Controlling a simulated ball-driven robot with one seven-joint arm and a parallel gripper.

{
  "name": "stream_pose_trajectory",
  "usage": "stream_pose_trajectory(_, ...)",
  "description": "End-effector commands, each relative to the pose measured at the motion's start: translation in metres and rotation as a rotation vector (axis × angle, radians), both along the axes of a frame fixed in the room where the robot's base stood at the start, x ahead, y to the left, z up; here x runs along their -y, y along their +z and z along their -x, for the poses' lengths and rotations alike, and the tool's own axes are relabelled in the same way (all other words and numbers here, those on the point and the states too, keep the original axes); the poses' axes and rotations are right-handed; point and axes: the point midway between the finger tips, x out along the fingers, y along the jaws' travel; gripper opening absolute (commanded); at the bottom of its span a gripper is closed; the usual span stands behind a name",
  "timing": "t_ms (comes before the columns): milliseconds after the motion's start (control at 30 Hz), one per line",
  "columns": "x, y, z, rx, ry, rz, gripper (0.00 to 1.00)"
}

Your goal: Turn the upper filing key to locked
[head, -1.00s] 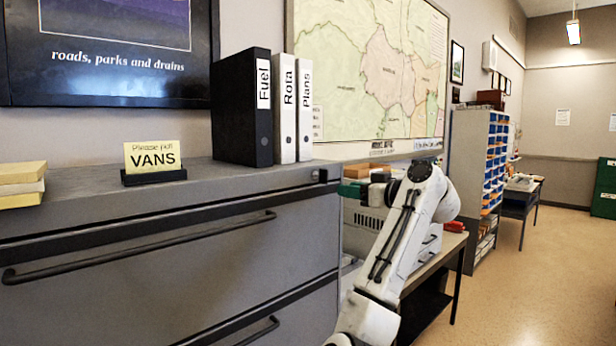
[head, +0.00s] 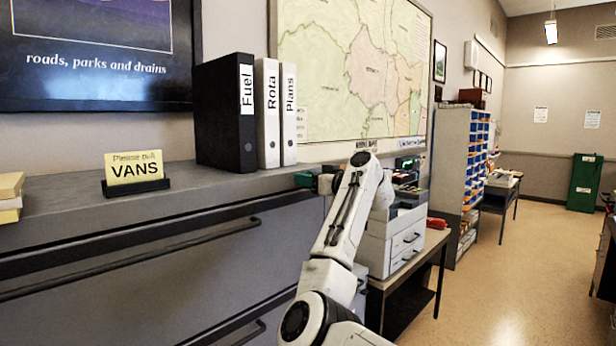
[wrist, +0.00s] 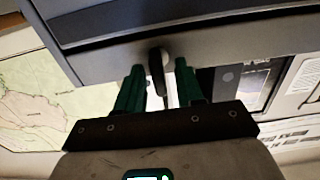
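The dark key (wrist: 157,75) sits in a lock on the front edge of the grey filing cabinet (wrist: 205,38). My gripper (wrist: 159,66) has two green fingers, one on each side of the key, with gaps visible between fingers and key. It is open and holds nothing. In the head view my gripper (head: 308,181) is at the top right corner of the cabinet (head: 150,255); the key and lock are hidden there. I cannot tell which way the key is turned by any marking.
On the cabinet stand a black Fuel binder (head: 225,113), white Rota (head: 268,113) and Plans (head: 288,113) binders, and a VANS sign (head: 136,172). The floor at the right is clear.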

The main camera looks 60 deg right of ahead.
Motion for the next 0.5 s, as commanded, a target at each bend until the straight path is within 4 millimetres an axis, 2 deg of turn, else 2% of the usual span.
stream_pose_trajectory(300,0.0003,-0.0001,-0.0025,0.000,0.000,0.000,0.37)
stream_pose_trajectory(500,0.0004,-0.0001,-0.0024,0.000,0.000,0.000,0.18)
